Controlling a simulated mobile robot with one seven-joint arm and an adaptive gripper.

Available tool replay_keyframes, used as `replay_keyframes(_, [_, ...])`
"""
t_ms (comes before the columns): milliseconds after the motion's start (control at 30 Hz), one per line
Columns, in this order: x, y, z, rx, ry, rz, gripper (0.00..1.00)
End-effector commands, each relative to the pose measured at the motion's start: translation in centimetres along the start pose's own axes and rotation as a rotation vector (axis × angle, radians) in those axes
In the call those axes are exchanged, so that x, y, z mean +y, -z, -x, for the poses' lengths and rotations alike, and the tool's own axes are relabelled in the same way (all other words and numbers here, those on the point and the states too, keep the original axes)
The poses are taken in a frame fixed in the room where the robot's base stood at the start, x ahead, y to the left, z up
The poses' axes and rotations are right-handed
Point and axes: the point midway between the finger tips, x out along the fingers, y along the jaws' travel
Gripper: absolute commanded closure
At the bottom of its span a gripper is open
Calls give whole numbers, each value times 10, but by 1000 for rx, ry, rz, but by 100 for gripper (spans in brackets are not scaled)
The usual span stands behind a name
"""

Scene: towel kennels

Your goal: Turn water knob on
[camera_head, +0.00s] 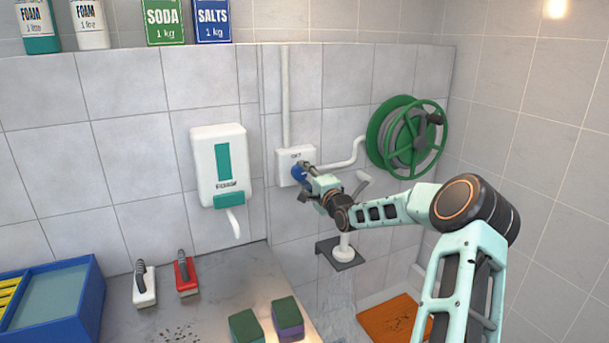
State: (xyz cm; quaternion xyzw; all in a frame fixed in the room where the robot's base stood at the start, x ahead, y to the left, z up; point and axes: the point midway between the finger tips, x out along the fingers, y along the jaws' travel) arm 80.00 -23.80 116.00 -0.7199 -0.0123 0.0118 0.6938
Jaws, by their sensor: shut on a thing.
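The water knob (299,174) is a small blue knob on a white wall box (284,160) with pipes running from it. Dark lettering sits above the knob on the box. My gripper (305,174) reaches in from the right and is shut on the blue knob. The fingers and wrist cover part of the knob, so its exact turn angle cannot be read. Below the gripper a white shower head (346,250) sits at a dark bracket (338,257) on the wall, and faint streaks show beneath it.
A green hose reel (375,135) hangs right of the box. A white soap dispenser (217,160) hangs left. The counter (222,290) holds two brushes (186,275), two sponges (288,315) and a blue crate (95,290). An orange mat (388,318) lies low right.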

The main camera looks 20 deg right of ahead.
Motion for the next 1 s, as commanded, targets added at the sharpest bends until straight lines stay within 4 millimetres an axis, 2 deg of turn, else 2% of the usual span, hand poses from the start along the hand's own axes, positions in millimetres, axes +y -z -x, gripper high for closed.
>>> replay_keyframes(633, [0,0,0,1,1,-55,87])
replay_keyframes(667, [0,0,0,1,1,-54,61])
replay_keyframes(700, [0,0,0,0,1,-54,57])
replay_keyframes(800, [0,0,0,0,0,-54,46])
replay_keyframes(1000, [0,0,0,0,0,-53,45])
